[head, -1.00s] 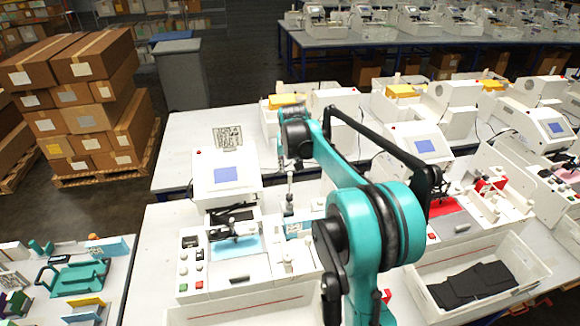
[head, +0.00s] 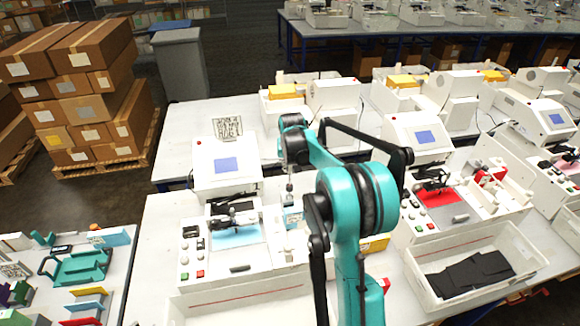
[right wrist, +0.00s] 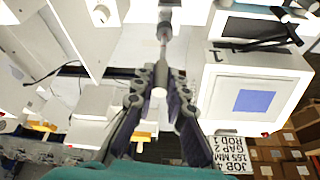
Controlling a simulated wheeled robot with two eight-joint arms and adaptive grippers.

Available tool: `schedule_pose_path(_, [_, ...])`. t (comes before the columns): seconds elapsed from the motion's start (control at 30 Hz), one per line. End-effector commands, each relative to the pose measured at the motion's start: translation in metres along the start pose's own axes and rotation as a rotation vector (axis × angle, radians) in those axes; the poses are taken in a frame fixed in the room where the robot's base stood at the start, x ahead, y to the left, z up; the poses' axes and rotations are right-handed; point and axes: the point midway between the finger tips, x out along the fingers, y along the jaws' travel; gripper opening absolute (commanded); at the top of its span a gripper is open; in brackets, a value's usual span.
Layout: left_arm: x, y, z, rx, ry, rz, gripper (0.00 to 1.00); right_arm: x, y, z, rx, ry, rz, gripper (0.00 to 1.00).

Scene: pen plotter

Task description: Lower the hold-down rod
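A slim grey upright rod, which I take to be the hold-down rod (head: 290,187), stands at the right of the near plotter (head: 226,170). In the right wrist view the rod (right wrist: 163,32) runs between my fingers, its round pale end showing behind the fingertips. My right gripper (right wrist: 161,72) has its fingertips close on both sides and looks shut on it. In the head view the gripper is small and partly hidden under my wrist. The plotter has a blue screen and a black bar (head: 234,217) across a light blue sheet. My left gripper is out of view.
A job card (right wrist: 228,154) shows beside the plotter in the right wrist view. A second plotter (head: 422,140) and a white bin (head: 419,280) with black pieces are at the right. A side table at the left holds coloured parts.

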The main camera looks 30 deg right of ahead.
Motion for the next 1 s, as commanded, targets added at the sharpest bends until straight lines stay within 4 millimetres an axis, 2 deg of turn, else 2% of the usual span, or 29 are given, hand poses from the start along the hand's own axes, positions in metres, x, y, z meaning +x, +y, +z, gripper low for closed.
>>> schedule_pose_path(0.27, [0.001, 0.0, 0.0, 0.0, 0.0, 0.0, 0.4, 0.0, 0.0, 0.001, 0.0, 0.003, 0.0, 0.0])
schedule_pose_path(0.47, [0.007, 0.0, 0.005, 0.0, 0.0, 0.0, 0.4, -0.001, 0.002, 0.009, 0.003, 0.046, -0.008, 0.0])
schedule_pose_path(0.67, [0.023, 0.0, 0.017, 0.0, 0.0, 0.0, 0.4, -0.003, 0.006, 0.029, 0.01, 0.16, -0.03, 0.0])
schedule_pose_path(1.0, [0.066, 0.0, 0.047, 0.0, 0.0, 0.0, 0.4, 0.001, 0.015, 0.08, 0.029, 0.462, -0.086, 0.0])
